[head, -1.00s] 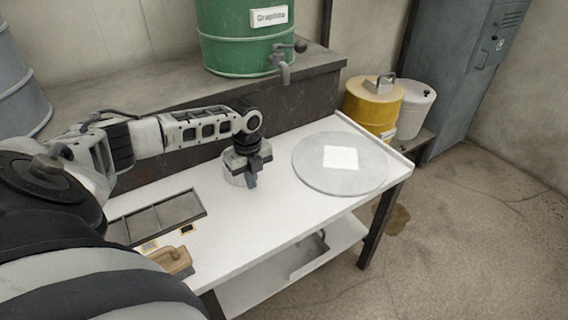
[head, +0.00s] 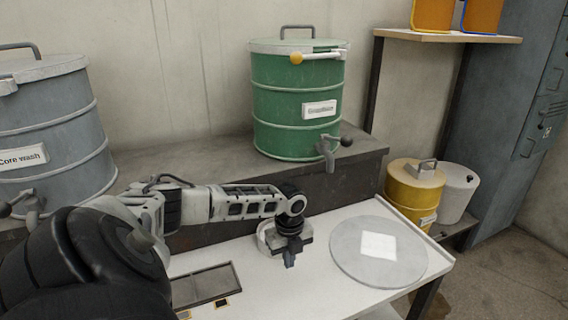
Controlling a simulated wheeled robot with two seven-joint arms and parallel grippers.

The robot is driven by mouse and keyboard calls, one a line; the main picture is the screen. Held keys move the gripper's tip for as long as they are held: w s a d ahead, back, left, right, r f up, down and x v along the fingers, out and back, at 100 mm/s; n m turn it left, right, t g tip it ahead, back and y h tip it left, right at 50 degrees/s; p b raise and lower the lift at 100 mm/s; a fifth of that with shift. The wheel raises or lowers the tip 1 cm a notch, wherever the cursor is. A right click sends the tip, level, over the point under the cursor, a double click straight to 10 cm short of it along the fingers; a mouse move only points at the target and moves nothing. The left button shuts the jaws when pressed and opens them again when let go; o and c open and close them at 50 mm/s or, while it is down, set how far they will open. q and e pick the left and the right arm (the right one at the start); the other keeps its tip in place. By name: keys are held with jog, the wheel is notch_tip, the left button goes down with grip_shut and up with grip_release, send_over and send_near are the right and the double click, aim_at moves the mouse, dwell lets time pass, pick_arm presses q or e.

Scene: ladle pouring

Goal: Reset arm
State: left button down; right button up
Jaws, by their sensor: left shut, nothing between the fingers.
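My left arm reaches in from the left over the white table (head: 330,288). My left gripper (head: 290,262) points down above the table, left of the round grey plate (head: 345,255). Its fingers are together and hold nothing. A pale round object (head: 264,238) is partly hidden behind the gripper; I cannot tell what it is or whether they touch. A white square (head: 379,246) lies on the round plate. My right gripper is not in view.
A green drum (head: 290,105) with a tap and a grey "Core wash" drum (head: 50,130) stand on the ledge behind. A dark-grey tray (head: 205,284) lies front left. Yellow (head: 412,190) and white (head: 457,195) containers stand right. Orange containers (head: 432,14) sit on a shelf.

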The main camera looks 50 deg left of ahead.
pick_arm(q)
notch_tip(320, 180, up, 8)
jog(key=shift+p, duration=0.45)
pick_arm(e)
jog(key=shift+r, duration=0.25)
pick_arm(q)
jog(key=shift+f, duration=0.15)
